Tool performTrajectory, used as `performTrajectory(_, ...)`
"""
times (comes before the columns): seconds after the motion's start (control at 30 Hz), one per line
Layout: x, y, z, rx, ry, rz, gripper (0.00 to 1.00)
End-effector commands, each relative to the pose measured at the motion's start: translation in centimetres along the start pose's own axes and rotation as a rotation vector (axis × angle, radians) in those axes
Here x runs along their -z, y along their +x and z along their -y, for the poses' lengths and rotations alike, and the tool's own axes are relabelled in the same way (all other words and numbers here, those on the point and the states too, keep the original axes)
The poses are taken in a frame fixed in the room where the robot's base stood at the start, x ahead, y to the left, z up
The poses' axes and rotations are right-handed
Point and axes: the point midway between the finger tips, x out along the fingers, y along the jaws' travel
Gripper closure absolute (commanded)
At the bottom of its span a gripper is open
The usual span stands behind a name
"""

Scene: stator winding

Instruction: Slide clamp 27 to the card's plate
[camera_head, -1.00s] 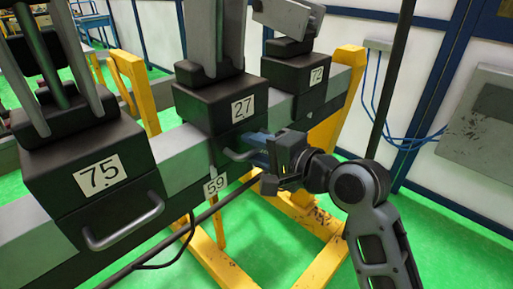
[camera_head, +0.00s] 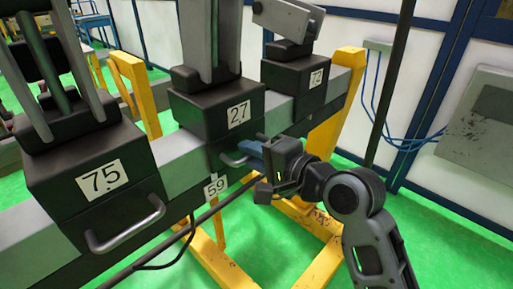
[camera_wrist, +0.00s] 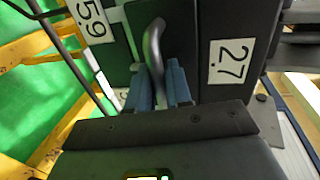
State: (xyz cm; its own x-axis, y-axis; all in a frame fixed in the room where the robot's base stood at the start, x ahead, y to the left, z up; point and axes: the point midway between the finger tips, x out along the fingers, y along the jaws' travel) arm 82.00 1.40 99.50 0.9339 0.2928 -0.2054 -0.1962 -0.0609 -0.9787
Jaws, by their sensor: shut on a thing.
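Clamp 27 (camera_head: 215,108) is a black block labelled "2.7" that sits around a grey bar, with a grey handle (camera_head: 232,159) on its front. My gripper (camera_head: 254,152) has its blue fingers at this handle. In the wrist view, my gripper (camera_wrist: 161,90) is shut on the handle (camera_wrist: 153,45), which runs between the two fingers. The "2.7" label (camera_wrist: 229,62) is to the right there. I cannot tell a gap between plate and clamp.
Clamp "7.5" (camera_head: 95,155) sits on the bar at the near left. Clamp "7.2" (camera_head: 300,82) sits farther along at the right. Yellow stands (camera_head: 330,125) carry the bar. A dark pole and cable pass below it. Green floor is open at lower right.

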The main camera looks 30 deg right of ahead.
Motion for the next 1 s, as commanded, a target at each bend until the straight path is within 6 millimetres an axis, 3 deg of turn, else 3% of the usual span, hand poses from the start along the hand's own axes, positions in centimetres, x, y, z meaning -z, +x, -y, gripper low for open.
performTrajectory(0.1, -3.2, -0.1, 0.3, -0.012, 0.002, 0.019, 1.0)
performTrajectory(0.3, -6.0, -0.1, 0.1, -0.009, 0.003, 0.016, 1.0)
performTrajectory(0.7, -6.4, -0.1, -0.2, -0.006, 0.001, 0.01, 1.0)
performTrajectory(0.73, -6.4, -0.1, -0.2, -0.006, 0.001, 0.01, 0.78)
performTrajectory(0.87, -6.4, -0.1, -0.2, -0.005, 0.001, 0.01, 0.65)
performTrajectory(1.0, -6.4, -0.1, -0.1, -0.004, 0.001, 0.011, 0.65)
